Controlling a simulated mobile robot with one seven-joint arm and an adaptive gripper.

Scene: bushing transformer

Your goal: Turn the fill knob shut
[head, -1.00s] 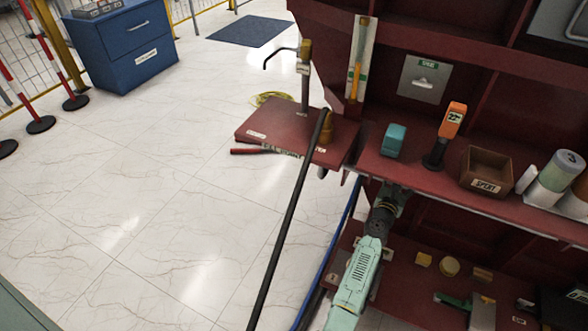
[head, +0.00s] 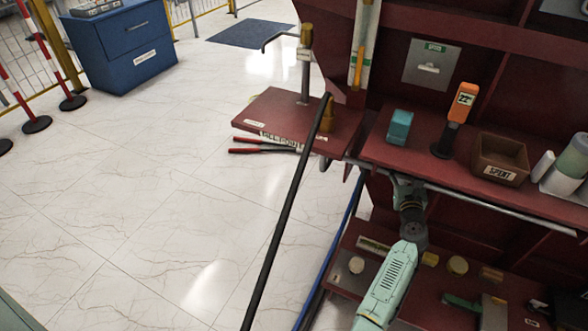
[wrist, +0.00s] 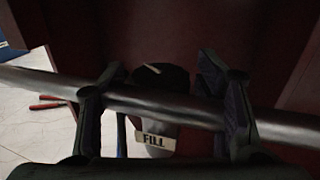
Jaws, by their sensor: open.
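The fill knob (wrist: 165,78) shows in the wrist view as a dark round knob with a pale pointer line on its top, slanting. A white FILL label (wrist: 155,142) sits just below it. My gripper (wrist: 160,64) is open, one finger to the left of the knob and one to the right, with gaps on both sides. A grey metal bar (wrist: 165,104) crosses the view between the knob and the label, passing across both fingers. In the head view my gripper is under the red shelf's front edge, and the knob is not visible there.
The red shelf (head: 390,153) above holds a teal block (head: 400,127), an orange meter (head: 463,103) and a SPENT bin (head: 500,158). A lower shelf (head: 415,290) bears small parts. A black hose (head: 280,225) hangs at left. Open floor (head: 130,220) lies left.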

